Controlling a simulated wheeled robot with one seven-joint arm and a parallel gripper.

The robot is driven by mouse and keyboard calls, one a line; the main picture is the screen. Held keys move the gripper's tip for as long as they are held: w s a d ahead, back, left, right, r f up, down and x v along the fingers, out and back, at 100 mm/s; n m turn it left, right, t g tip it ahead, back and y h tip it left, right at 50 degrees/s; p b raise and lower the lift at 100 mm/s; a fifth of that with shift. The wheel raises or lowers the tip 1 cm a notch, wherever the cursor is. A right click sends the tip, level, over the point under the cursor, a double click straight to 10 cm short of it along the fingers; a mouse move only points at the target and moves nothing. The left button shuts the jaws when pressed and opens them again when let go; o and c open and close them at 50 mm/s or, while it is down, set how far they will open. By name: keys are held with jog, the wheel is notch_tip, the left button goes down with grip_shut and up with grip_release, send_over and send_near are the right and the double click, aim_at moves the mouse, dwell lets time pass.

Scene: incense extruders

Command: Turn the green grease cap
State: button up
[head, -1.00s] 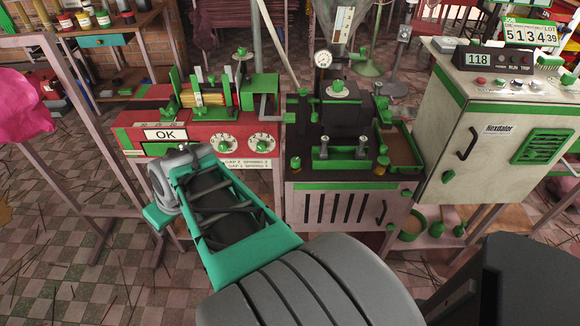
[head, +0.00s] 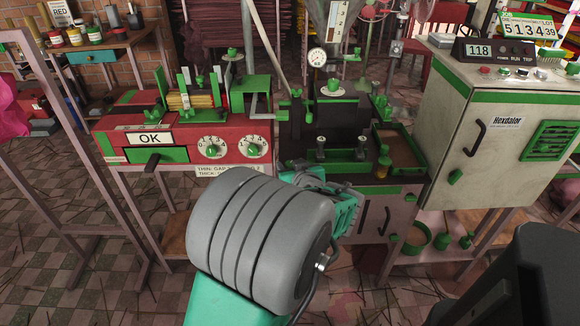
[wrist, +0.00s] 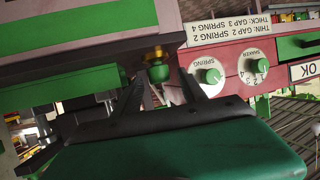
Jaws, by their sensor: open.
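The green grease cap (wrist: 158,73) is a small round green knob on a brass collar, seen in the wrist view, which is upside down. It sits at the corner of the dark extruder (wrist: 70,65). My gripper (wrist: 161,84) is open, with its two dark fingers pointing at the cap, one on each side in the picture. I cannot tell whether the fingers touch it or how much depth is between them. In the head view my arm hides the cap and the fingertips, at the front left of the extruder (head: 335,120).
A red machine (head: 185,125) with two green-and-white dials stands left of the extruder. A green-topped brass fitting (head: 383,160) sits at the extruder's right. A pale control cabinet (head: 490,120) stands further right. The tiled floor (head: 80,270) in front is partly clear.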

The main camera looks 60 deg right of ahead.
jog(key=shift+x, duration=0.95)
grip_shut()
